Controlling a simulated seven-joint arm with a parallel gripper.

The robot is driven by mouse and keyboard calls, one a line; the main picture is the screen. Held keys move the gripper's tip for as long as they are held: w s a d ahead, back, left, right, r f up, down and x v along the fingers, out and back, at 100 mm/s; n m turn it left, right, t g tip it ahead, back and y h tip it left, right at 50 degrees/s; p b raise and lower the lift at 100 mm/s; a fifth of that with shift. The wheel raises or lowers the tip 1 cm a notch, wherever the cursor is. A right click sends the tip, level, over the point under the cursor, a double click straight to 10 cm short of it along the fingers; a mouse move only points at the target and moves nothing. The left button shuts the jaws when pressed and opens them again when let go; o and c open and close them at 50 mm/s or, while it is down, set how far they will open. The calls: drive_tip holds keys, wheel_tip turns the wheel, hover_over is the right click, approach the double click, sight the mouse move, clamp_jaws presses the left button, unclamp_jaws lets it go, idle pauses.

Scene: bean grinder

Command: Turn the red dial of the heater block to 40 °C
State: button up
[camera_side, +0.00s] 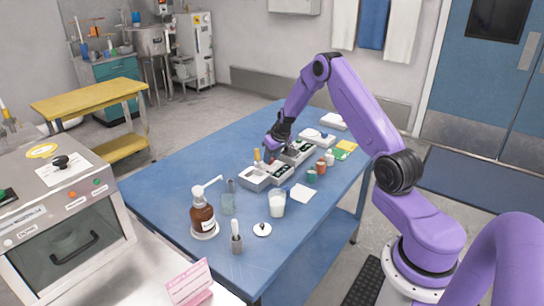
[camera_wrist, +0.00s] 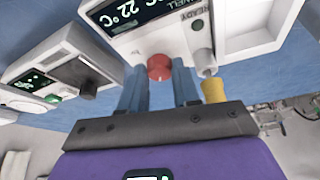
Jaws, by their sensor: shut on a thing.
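The red dial (camera_wrist: 160,67) sits on the near face of the white heater block (camera_wrist: 128,46) in the wrist view. The block's dark display (camera_wrist: 125,14) appears upside down and seems to read 22 °C. My gripper (camera_wrist: 160,76) has its two blue fingers on either side of the dial and is shut on it. In the side view, my gripper (camera_side: 271,154) reaches down over the white devices on the blue table. The dial is too small there to make out clearly.
In the wrist view, a white knob (camera_wrist: 204,62) and a yellow piece (camera_wrist: 213,90) are close to the right finger. Another device with a black knob (camera_wrist: 88,89) stands to the left. A brown pump bottle (camera_side: 203,217) and a white beaker (camera_side: 277,205) stand nearer on the table.

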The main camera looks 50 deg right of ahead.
drive_tip(key=shift+a+m+h, duration=0.2)
drive_tip(key=shift+m+h, duration=0.5)
drive_tip(key=shift+m, duration=1.4)
drive_tip(key=o, duration=1.1)
drive_tip(key=shift+g, duration=0.3)
drive_tip(key=shift+c, duration=0.2)
drive_tip(key=v, duration=1.7)
drive_tip(key=shift+r, duration=0.2)
drive_tip(key=shift+s+a, duration=0.1)
